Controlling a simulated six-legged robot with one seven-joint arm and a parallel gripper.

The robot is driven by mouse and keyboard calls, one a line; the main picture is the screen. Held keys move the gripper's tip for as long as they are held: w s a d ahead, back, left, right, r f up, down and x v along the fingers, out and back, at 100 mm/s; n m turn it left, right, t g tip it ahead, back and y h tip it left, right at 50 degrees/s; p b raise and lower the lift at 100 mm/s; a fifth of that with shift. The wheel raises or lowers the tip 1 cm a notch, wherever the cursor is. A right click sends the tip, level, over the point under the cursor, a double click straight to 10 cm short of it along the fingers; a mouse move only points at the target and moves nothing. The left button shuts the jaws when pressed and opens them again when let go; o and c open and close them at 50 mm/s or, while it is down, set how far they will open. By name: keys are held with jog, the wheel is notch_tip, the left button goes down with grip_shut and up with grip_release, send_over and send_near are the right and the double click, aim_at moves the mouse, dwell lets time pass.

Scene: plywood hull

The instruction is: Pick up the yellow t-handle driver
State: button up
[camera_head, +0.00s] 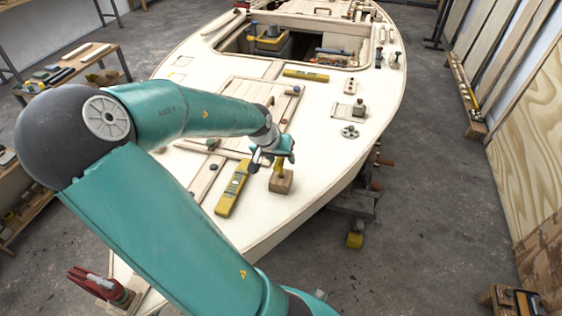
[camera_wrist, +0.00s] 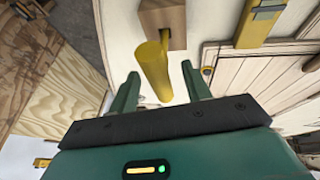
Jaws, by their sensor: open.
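The yellow t-handle driver (camera_wrist: 153,70) stands in a small wooden block (camera_wrist: 163,17), its thick yellow crossbar pointing toward the wrist camera. In the head view the driver (camera_head: 279,166) is partly hidden by my gripper (camera_head: 274,157), and the block (camera_head: 281,183) sits on the pale deck. In the wrist view my gripper (camera_wrist: 160,72) is open, with one green finger on each side of the crossbar. I see no clear contact between the fingers and the handle.
A yellow level (camera_head: 233,190) lies on the deck (camera_head: 262,218) just left of the block. Another yellow level (camera_head: 306,75) lies near the open hatch. A small block (camera_head: 358,110) and a round metal fitting (camera_head: 349,131) are to the right. The deck edge is close on the right.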

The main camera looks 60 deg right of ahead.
jog(key=shift+x, duration=1.25)
grip_shut()
jog(key=shift+r, duration=0.15)
notch_tip(320, 180, up, 15)
dwell(0.4)
